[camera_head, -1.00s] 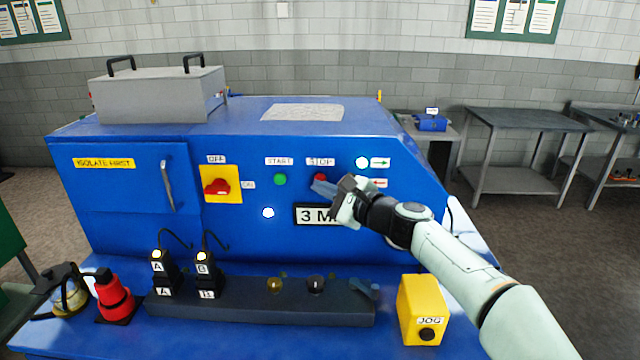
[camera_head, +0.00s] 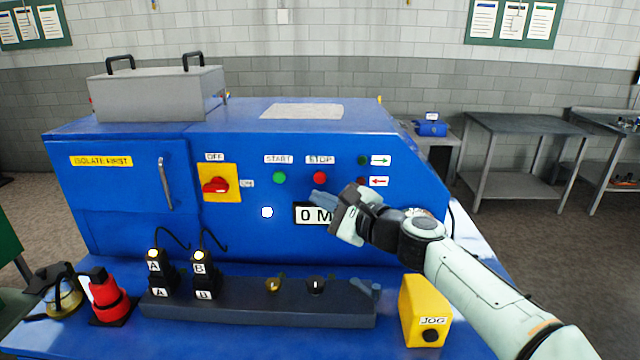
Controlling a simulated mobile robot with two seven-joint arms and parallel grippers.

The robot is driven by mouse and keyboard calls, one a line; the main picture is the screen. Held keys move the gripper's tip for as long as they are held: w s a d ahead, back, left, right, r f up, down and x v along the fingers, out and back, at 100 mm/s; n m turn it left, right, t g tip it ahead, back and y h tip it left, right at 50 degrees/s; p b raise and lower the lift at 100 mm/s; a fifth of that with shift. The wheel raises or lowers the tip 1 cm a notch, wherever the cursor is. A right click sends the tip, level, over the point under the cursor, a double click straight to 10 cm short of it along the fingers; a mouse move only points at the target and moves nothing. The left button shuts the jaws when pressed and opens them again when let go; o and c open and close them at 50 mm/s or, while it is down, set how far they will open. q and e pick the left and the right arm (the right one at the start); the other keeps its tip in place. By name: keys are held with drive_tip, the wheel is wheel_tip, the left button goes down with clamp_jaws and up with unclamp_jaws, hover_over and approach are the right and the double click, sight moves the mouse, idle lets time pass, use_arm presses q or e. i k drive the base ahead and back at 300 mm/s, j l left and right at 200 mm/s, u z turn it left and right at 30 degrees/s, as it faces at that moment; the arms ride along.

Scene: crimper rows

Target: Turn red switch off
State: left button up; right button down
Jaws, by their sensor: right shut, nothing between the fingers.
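The red switch (camera_head: 215,185) is a rotary handle on a yellow plate (camera_head: 231,172) on the blue machine's front. OFF is labelled above it and ON to its right. The handle lies roughly level, pointing toward the ON side. My right gripper (camera_head: 318,200) is shut and empty, just below the red STOP button (camera_head: 320,177) and right of the switch. It partly covers the display (camera_head: 306,213), which reads 0 and part of an M. My left gripper is not in view.
A green START button (camera_head: 279,177) sits between switch and STOP. Below are plugs A (camera_head: 159,272) and B (camera_head: 204,271), a dark rail (camera_head: 240,307) and a yellow JOG box (camera_head: 424,308). The panel before the switch is clear.

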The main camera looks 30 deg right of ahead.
sight(217, 185)
drive_tip(key=k, duration=1)
